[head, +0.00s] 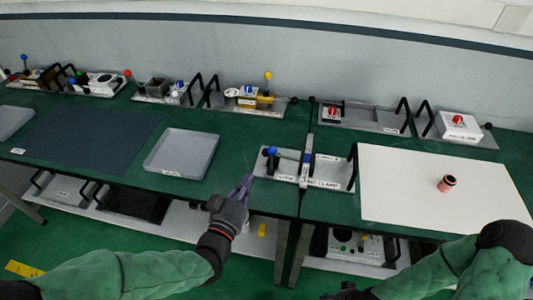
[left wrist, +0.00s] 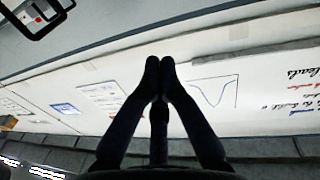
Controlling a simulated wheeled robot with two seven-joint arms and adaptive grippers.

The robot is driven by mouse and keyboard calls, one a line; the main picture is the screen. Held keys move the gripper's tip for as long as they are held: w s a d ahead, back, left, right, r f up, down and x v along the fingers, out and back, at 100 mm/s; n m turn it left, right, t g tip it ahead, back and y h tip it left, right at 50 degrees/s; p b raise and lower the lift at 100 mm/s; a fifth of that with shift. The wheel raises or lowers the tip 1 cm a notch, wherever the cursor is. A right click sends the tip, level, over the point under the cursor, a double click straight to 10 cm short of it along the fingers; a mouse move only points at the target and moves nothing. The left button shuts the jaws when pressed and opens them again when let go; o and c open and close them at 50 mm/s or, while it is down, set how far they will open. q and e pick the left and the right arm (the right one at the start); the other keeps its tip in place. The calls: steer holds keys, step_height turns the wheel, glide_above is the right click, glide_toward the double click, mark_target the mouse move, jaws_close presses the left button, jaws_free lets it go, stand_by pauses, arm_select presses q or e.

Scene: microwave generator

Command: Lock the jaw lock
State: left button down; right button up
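A grey fixture tray with a blue-knobbed lever (head: 271,152) and a label that seems to read "LOCK" sits at the front edge of the green table, near the middle of the head view. To its right is a section labelled "CLAMP" (head: 322,184) with a black handle. A small blue part (head: 307,158) stands between them. My left gripper (head: 248,178) is just left of and in front of the lever, apart from it. In the left wrist view its fingertips (left wrist: 159,66) meet with nothing visible between them. A dark part at the bottom edge may be my right gripper (head: 345,292), mostly cut off.
An empty grey tray (head: 181,153) and a dark mat (head: 75,138) lie to the left. A white board (head: 430,195) with a reddish cylinder (head: 447,183) lies to the right. Several devices with handles line the back. A shelf runs below the table.

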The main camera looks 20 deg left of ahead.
mark_target(271, 158)
arm_select(q)
steer(key=w+f+b, duration=0.2)
steer(key=w+b, duration=0.2)
steer(key=w, duration=0.8)
steer(key=shift+w+a+f, duration=0.2)
steer(key=shift+w+a, duration=0.05)
steer(key=shift+w, duration=0.15)
stand_by(0.4)
steer(key=shift+w+a+f+g, duration=0.15)
steer(key=shift+w+g, duration=0.25)
steer(key=shift+w, duration=0.5)
